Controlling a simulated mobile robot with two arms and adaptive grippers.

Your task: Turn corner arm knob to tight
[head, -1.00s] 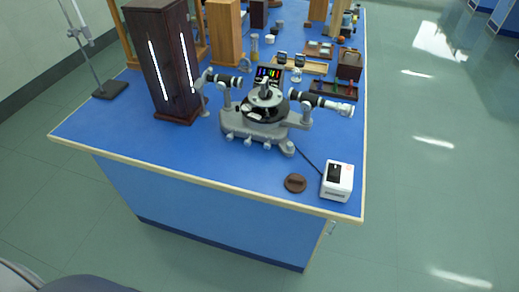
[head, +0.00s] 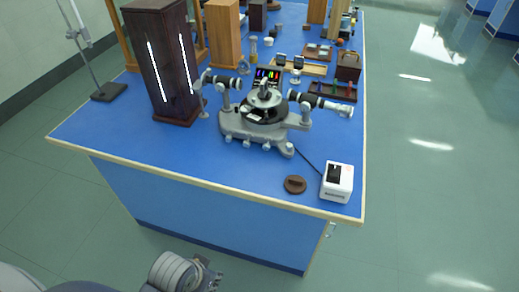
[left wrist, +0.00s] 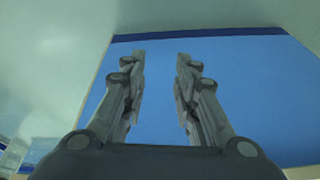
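The spectrometer (head: 262,122) stands on the blue bench top (head: 160,152), with a dark round table at its middle, a black tube on each side and several small knobs along its front base. A knob at the front right corner (head: 288,149) shows at the base's end; I cannot tell how tight it is. My left gripper (head: 213,275) is low at the bottom of the head view, in front of the bench and well away from the spectrometer. In the left wrist view its two fingers (left wrist: 160,55) are apart with nothing between them. My right gripper is not in view.
A white box (head: 337,182) with a cable and a brown round cap (head: 295,184) lie near the front right corner. A dark wooden lamp housing (head: 165,65) and a metal stand (head: 108,91) are at left. The front left bench top is clear.

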